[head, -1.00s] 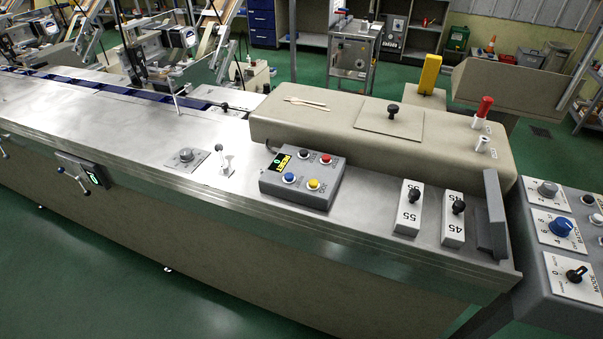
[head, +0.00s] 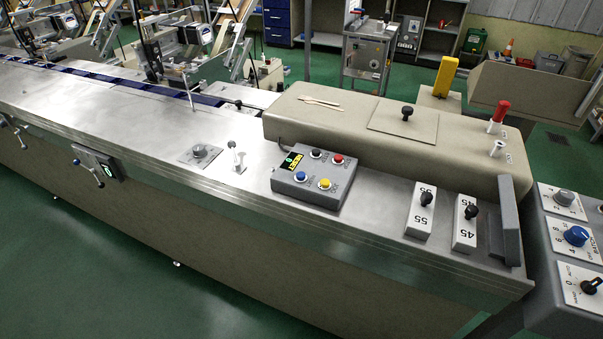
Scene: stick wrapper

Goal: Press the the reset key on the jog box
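The jog box (head: 300,195) is a grey box with a sloped top on the steel bench, right of the picture's middle. Its top carries a black key (head: 316,153), a red key (head: 338,159), a blue key (head: 300,176) and a yellow key (head: 324,184). The labels beside the keys are too small to read, so I cannot tell which is the reset key. Neither of my grippers shows in the head view.
A beige housing (head: 350,112) with a black knob (head: 407,113) stands behind the box. To its right are white blocks with black knobs (head: 420,212) and an upright grey plate (head: 509,222). A knob (head: 200,151) and a small lever (head: 236,158) lie left. Green floor is clear in front.

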